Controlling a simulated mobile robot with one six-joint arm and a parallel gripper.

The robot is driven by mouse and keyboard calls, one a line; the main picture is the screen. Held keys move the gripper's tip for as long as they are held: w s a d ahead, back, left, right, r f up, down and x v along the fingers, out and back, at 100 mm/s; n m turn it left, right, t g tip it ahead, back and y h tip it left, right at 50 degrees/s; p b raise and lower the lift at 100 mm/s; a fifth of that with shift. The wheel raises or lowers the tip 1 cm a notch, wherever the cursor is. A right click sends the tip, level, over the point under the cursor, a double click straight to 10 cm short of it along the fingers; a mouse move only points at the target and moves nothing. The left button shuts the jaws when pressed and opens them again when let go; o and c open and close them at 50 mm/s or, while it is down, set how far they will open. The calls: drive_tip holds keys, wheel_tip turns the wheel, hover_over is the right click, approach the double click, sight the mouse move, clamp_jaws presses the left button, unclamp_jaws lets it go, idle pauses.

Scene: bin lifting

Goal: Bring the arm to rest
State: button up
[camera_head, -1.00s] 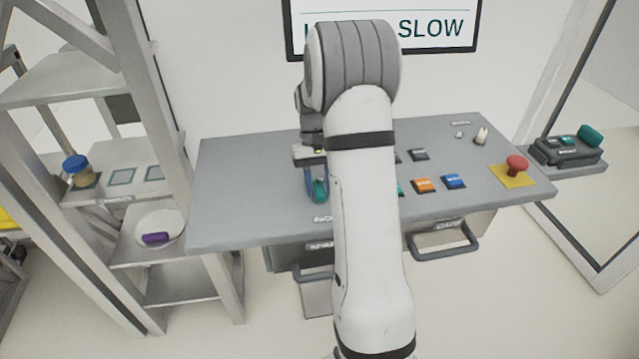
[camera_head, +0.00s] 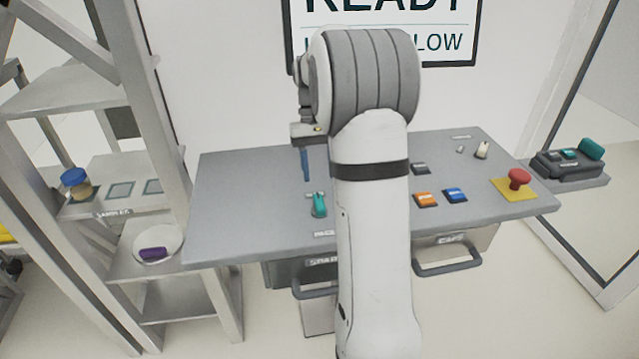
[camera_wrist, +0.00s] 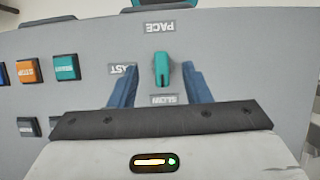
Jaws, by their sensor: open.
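My arm rises in front of the grey console (camera_head: 235,215) in the head view and hides its middle. My gripper (camera_head: 304,178) is above the console, left of the arm. In the wrist view my gripper (camera_wrist: 158,70) is open, with its two blue fingers apart and nothing between them. The teal pace knob (camera_head: 320,204) stands on the console, clear of the fingers. In the wrist view the knob (camera_wrist: 161,70) appears beyond and between the fingertips, with FAST and SLOW labels beside it.
Orange (camera_head: 426,200) and blue (camera_head: 455,195) buttons and a red emergency button (camera_head: 519,179) sit on the console's right. A shelf at left holds a blue-lidded jar (camera_head: 76,183) and a white dish (camera_head: 170,242) with a purple item. A sign (camera_head: 440,40) hangs behind.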

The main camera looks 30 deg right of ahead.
drive_tip(key=shift+r, duration=0.35)
drive_tip(key=s+a+n+t, duration=0.1)
drive_tip(key=s+a+t, duration=0.2)
drive_tip(key=s+a, duration=0.4)
drive_tip(key=s+a+r+n+t+h, duration=0.1)
drive_tip(key=s+a+t, duration=0.3)
drive_tip(key=s, duration=0.9)
drive_tip(key=a+n, duration=0.1)
drive_tip(key=a, duration=0.2)
drive_tip(key=shift+s+t, duration=0.3)
drive_tip(key=shift+s, duration=0.05)
drive_tip(key=shift+c, duration=0.8)
